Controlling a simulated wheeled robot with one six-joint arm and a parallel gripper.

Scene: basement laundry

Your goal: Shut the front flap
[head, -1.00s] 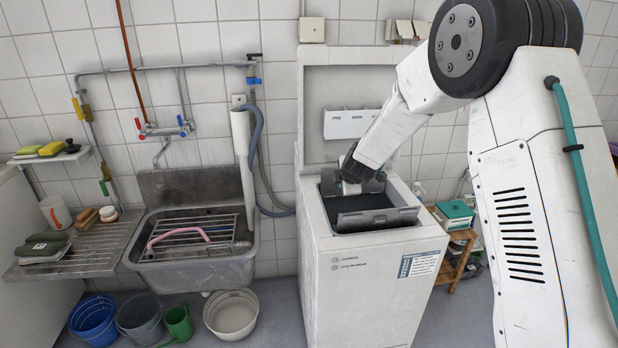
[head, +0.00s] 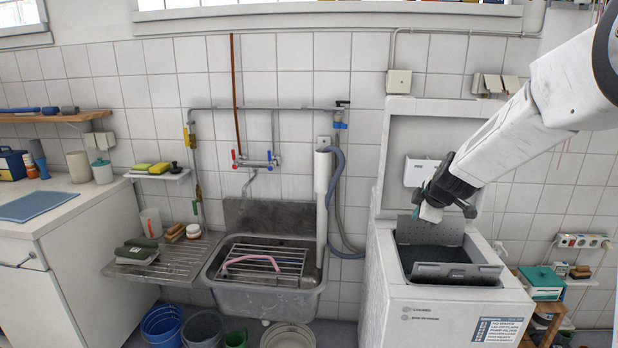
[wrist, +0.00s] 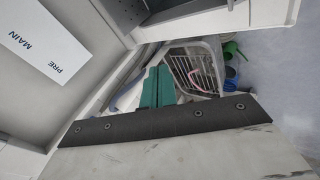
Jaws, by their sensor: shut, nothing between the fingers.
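The washer (head: 388,290) is a white top loader with its lid raised against the wall. Its top opening shows a dark drum well. The grey metal front flap (head: 456,275) stands open, tilted along the front edge of the opening. A second grey flap (head: 413,231) stands at the back of the opening, partly behind my gripper. My gripper (head: 431,212) is shut and empty above the back of the opening, apart from the front flap. Its teal fingers (wrist: 156,87) are together in the wrist view, where flap parts show only at the top edge.
The raised lid carries a white dispenser (head: 420,171) close behind my gripper. A steel sink (head: 268,297) with a rack and pink hose stands left of the washer. A wooden stand (head: 545,318) is on the right. Air above the opening's front is free.

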